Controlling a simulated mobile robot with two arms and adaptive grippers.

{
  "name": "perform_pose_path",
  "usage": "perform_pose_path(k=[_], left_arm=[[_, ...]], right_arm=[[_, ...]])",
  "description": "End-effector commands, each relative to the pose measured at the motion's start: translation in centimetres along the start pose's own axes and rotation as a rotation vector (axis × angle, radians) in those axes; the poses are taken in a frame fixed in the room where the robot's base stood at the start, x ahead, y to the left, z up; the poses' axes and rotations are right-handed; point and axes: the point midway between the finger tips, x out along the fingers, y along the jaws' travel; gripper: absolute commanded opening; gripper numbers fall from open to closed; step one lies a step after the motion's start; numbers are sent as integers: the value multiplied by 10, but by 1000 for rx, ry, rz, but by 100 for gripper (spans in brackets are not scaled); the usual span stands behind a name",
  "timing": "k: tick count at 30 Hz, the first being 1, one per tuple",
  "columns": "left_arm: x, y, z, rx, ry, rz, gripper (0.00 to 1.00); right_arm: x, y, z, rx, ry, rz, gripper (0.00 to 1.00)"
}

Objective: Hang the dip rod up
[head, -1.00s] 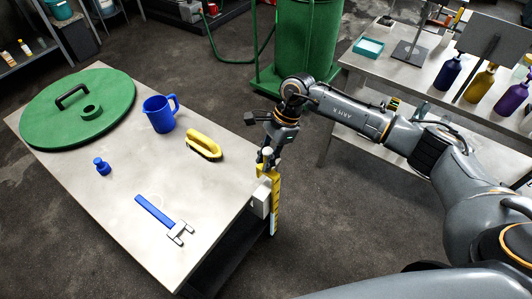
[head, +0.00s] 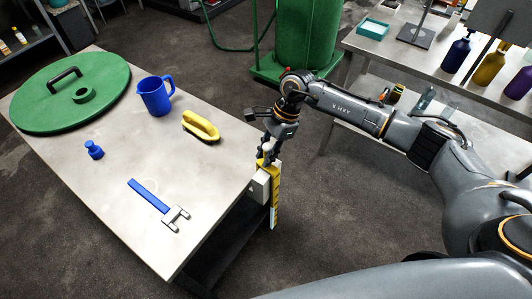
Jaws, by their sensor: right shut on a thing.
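The yellow dip rod (head: 275,196) hangs upright past the right edge of the table, its lower end pale. My right gripper (head: 267,160) is shut on its top end, at the table's right edge. A white block (head: 260,185) on the table's side is right beside the rod. I cannot tell whether the rod touches it or hangs on it. My left gripper is not in view.
The table (head: 205,228) carries a green lid (head: 40,108), a blue jug (head: 154,95), a yellow brush (head: 201,126), a blue bottle (head: 93,149) and a blue-handled tool (head: 150,196). A green drum (head: 305,40) and a bench with bottles stand behind.

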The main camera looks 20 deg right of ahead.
Motion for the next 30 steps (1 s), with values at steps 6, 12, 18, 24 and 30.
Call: perform_pose_path(k=[6, 12, 18, 24, 30], left_arm=[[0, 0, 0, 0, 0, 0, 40], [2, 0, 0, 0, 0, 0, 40], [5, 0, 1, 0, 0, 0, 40], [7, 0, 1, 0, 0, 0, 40], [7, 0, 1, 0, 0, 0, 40]], right_arm=[[-1, 0, 0, 0, -1, -1, 0], [1, 0, -1, 0, -1, -1, 0], [3, 0, -1, 0, 0, -1, 0], [5, 0, -2, 0, 0, -1, 0], [5, 0, -2, 0, 0, -1, 43]])
